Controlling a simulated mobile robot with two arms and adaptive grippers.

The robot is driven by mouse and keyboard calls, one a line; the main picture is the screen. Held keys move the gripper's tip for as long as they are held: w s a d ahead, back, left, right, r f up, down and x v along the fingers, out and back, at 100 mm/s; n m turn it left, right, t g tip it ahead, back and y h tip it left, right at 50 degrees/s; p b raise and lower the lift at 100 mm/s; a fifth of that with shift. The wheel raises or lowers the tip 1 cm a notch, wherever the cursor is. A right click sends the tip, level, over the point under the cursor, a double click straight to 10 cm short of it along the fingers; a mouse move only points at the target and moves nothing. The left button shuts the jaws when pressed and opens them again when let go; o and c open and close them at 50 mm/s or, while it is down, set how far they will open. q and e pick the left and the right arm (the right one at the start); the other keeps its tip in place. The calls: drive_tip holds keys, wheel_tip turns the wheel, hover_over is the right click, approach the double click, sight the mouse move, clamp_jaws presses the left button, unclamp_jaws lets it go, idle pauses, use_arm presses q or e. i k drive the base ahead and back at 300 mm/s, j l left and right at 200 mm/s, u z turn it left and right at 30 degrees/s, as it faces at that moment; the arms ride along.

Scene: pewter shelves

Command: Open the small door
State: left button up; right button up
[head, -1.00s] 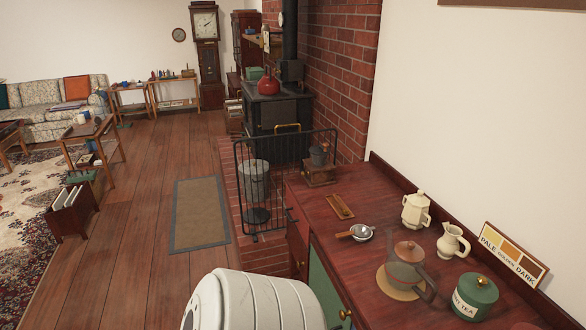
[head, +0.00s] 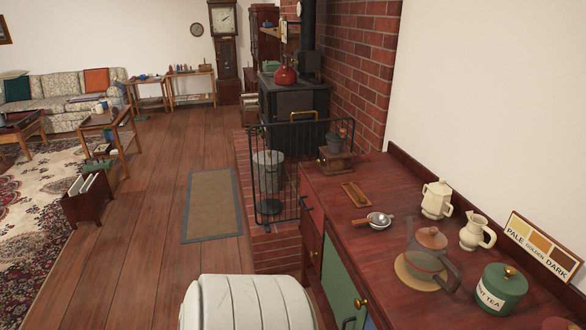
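I cannot tell for sure whether this is the small door. The black stove (head: 292,108) stands farther back by the brick wall, and its front is partly hidden by the black fire guard (head: 262,190). Neither of my grippers shows in the head view.
On the cabinet top stand a glass teapot (head: 428,262), a green tea tin (head: 500,288), a cream jug (head: 476,232), a cream pot (head: 437,198), a strainer (head: 378,221) and a coffee grinder (head: 336,157). The wooden floor around the mat (head: 212,205) is clear.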

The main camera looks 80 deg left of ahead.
sight(313, 239)
drive_tip(key=u, duration=1.65)
